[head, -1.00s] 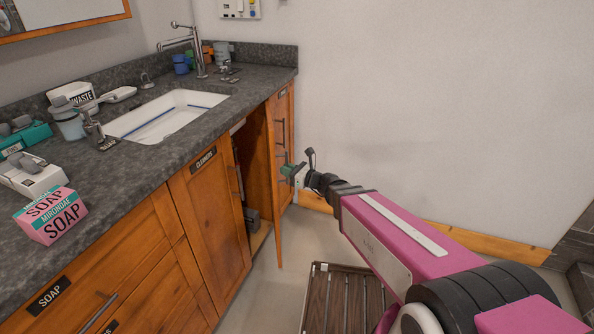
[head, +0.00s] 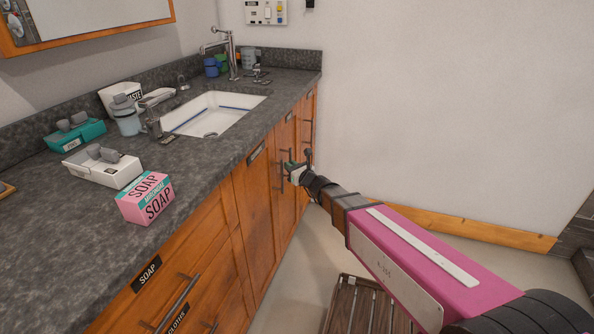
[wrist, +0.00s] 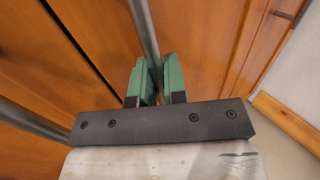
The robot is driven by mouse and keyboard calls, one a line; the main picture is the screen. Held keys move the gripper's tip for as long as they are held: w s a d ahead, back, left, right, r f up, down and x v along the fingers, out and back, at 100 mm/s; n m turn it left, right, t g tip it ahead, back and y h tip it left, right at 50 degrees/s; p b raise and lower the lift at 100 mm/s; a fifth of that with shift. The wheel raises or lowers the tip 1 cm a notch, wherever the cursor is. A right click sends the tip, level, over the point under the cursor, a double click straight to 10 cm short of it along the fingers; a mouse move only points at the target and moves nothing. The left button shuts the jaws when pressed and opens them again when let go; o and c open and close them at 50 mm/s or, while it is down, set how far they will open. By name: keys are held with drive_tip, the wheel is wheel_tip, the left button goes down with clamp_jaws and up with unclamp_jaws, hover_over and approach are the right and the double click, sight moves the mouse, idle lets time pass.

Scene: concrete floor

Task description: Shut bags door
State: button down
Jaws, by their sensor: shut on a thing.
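The bags door (head: 286,196) is the wooden cabinet door below the far end of the counter. It looks nearly in line with the cabinet front, and its label is too small to read. In the wrist view, the grey bar handle (wrist: 147,38) runs between the green fingers of my gripper (wrist: 154,82). My gripper is shut on this handle, and in the head view it (head: 293,168) is close against the door. A dark gap (wrist: 82,42) shows left of the door in the wrist view; I cannot tell whether the door is fully flush.
The grey counter (head: 100,210) above holds a sink (head: 213,108), a pink soap box (head: 146,196) and several bottles and trays. A wooden slatted stool (head: 350,300) stands on the floor below my arm. A white wall (head: 440,100) is at the right.

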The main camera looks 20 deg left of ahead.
drive_tip(key=shift+a, duration=0.25)
drive_tip(key=c, duration=1.2)
unclamp_jaws()
drive_tip(key=v, duration=1)
drive_tip(key=shift+s+d, duration=0.25)
drive_tip(key=shift+s, duration=0.05)
